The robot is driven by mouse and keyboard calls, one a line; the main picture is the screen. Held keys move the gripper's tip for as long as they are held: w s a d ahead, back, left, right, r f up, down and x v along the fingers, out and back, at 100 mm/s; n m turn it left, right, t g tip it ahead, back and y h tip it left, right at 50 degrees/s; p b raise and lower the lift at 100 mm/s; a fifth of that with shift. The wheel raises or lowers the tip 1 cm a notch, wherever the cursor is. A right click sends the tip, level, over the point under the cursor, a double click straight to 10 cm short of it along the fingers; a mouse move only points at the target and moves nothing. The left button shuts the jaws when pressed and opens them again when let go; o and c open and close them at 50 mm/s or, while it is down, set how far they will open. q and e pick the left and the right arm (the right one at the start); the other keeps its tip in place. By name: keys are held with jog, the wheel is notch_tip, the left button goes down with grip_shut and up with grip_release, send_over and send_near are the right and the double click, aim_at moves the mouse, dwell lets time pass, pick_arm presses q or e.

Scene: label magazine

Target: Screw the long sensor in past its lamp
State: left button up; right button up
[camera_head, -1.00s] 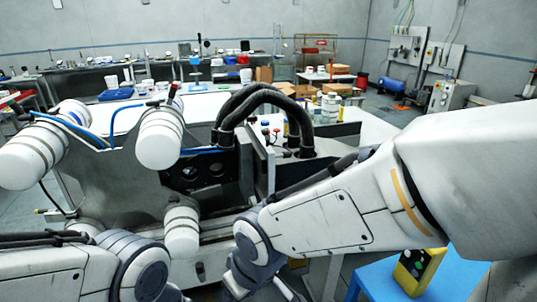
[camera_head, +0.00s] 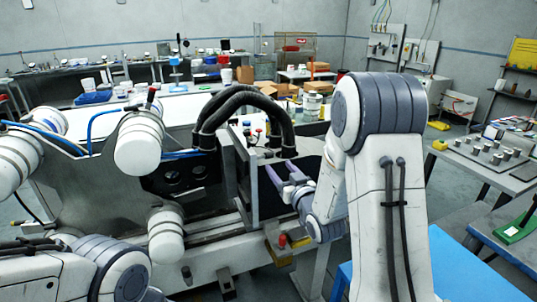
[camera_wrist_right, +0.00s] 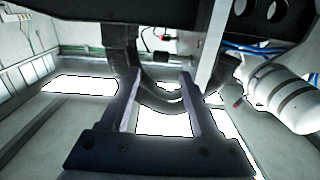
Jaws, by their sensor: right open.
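My right gripper (camera_head: 279,171) is open and empty, raised in front of the machine's dark opening, right of an upright metal plate (camera_head: 242,180). In the right wrist view its two fingers (camera_wrist_right: 160,74) stand apart with nothing between them. Small red and dark knobs (camera_head: 250,130) show behind the plate, beside black hoses (camera_head: 240,100); I cannot tell whether any is the long sensor or its lamp. A small red part (camera_wrist_right: 166,37) also shows past the fingers in the wrist view. My left gripper is out of view.
White cylinders (camera_head: 139,143) stand out from the machine at left. A yellow block with a red button (camera_head: 283,241) sits low below my right gripper. A blue table (camera_head: 465,270) is at lower right, partly behind my arm. A bench with several knobs (camera_head: 490,150) stands further right.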

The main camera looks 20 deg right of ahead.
aim_at(270, 154)
jog(key=w+p, duration=0.3)
jog(key=w, duration=0.6)
jog(key=shift+a, duration=0.2)
grip_shut()
jog(key=shift+r+g+p, duration=0.3)
jog(key=shift+g+p, duration=0.3)
jog(key=shift+p, duration=0.25)
jog(key=shift+f+g+p, duration=0.15)
jog(key=shift+g+p, duration=0.25)
jog(key=shift+g, duration=0.1)
jog(key=shift+f, duration=0.15)
